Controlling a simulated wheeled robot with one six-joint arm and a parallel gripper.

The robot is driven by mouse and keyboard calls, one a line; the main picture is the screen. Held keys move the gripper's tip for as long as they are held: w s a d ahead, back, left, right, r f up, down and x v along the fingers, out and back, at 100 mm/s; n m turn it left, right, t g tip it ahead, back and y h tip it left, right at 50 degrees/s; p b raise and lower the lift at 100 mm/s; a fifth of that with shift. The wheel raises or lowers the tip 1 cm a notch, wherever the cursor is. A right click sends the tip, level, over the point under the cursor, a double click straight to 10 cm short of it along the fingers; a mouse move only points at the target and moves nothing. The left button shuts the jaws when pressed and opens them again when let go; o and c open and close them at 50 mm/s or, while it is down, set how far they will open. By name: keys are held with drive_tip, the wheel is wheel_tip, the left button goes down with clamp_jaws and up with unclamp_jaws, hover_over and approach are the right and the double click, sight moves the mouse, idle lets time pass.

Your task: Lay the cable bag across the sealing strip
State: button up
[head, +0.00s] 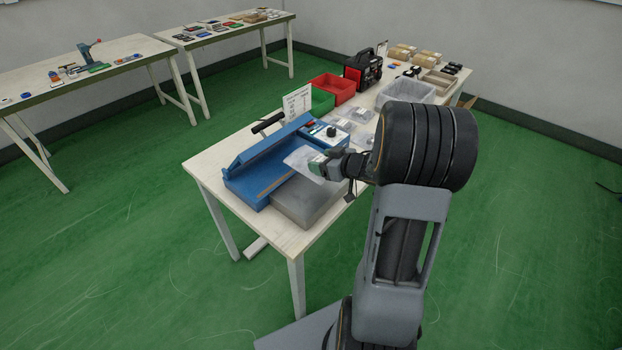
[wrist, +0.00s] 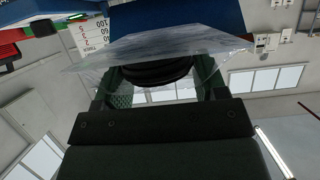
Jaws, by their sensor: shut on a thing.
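My gripper (head: 319,166) is shut on the clear cable bag (head: 300,158) and holds it over the right part of the blue sealer (head: 243,186). The bag's free end points left, towards the sealer's raised blue lid. The brownish sealing strip (head: 276,186) shows as a thin line along the sealer, left of and below the bag in the picture. In the wrist view the bag (wrist: 105,54) spreads flat between the green fingers, with a dark coiled cable (wrist: 150,76) in it. I cannot tell whether the bag touches the sealer.
A grey block (head: 305,204) stands against the sealer's near side. Several bagged items (head: 342,125) lie beyond the sealer. A green bin (head: 322,100), a red bin (head: 332,88), a black-red machine (head: 362,70) and a clear bin (head: 405,92) stand farther back. A sign (head: 297,101) stands behind the sealer.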

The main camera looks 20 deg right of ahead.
sight(311, 185)
drive_tip(key=f, duration=0.1)
drive_tip(key=w+a+f, duration=0.1)
drive_tip(key=a+f, duration=0.1)
drive_tip(key=shift+w+a+f+b, duration=0.15)
drive_tip(key=shift+w+f+b, duration=0.05)
drive_tip(key=shift+w+b, duration=0.15)
drive_tip(key=shift+w+a+f, duration=0.1)
drive_tip(key=shift+f, duration=0.85)
drive_tip(key=shift+w+a+f, duration=0.1)
drive_tip(key=shift+f, duration=0.8)
drive_tip(key=shift+b, duration=0.3)
drive_tip(key=shift+f, duration=0.15)
drive_tip(key=o, duration=0.9)
drive_tip(key=shift+o, duration=0.2)
